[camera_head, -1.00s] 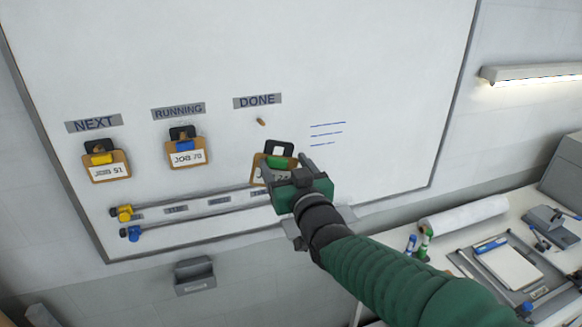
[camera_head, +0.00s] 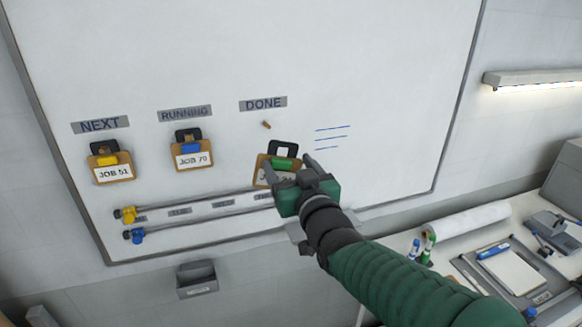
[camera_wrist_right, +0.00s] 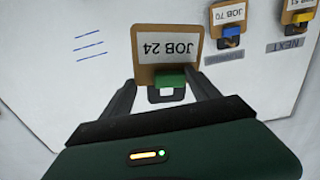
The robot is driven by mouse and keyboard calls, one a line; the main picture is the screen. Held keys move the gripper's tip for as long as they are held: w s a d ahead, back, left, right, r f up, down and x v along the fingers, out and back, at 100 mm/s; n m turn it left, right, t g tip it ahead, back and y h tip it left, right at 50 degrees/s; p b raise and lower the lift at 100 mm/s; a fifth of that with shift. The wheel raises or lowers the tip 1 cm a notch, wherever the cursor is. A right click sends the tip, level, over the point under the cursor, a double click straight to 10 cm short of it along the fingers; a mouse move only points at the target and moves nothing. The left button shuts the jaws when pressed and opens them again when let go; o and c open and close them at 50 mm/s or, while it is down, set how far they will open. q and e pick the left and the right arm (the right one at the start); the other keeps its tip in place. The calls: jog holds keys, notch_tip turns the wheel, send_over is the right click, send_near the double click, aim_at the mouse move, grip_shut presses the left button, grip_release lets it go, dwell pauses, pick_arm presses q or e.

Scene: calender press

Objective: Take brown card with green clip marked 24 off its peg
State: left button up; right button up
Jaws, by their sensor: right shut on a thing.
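The brown card with the green clip (camera_head: 283,164) is held by my right gripper (camera_head: 292,176) in the head view. It is off its peg (camera_head: 267,125), which stands bare below the DONE label. In the right wrist view the card (camera_wrist_right: 145,76) reads JOB 24, upside down, and its green clip (camera_wrist_right: 170,79) lies between the fingers of my right gripper (camera_wrist_right: 163,95). The gripper is shut on the card. In the head view the gripper covers part of the card's label. My left gripper is not in view.
JOB 51 card (camera_head: 114,174) with a yellow clip hangs under NEXT, and JOB 70 card (camera_head: 193,160) with a blue clip under RUNNING. A grey box (camera_head: 197,281) is on the wall below the board. A cluttered table (camera_head: 450,262) is at right.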

jog(key=shift+s+r, duration=0.1)
jog(key=shift+s, duration=0.5)
jog(key=shift+s+d+b, duration=0.3)
jog(key=shift+d+b, duration=0.1)
jog(key=shift+d, duration=0.2)
jog(key=shift+v, duration=0.8)
jog(key=shift+a+r, duration=0.2)
jog(key=shift+a, duration=0.1)
jog(key=shift+b, duration=0.35)
jog(key=shift+s+d+f, duration=0.1)
jog(key=shift+s+d, duration=0.1)
jog(key=shift+s, duration=0.1)
jog(key=b, duration=0.2)
send_near(290, 164)
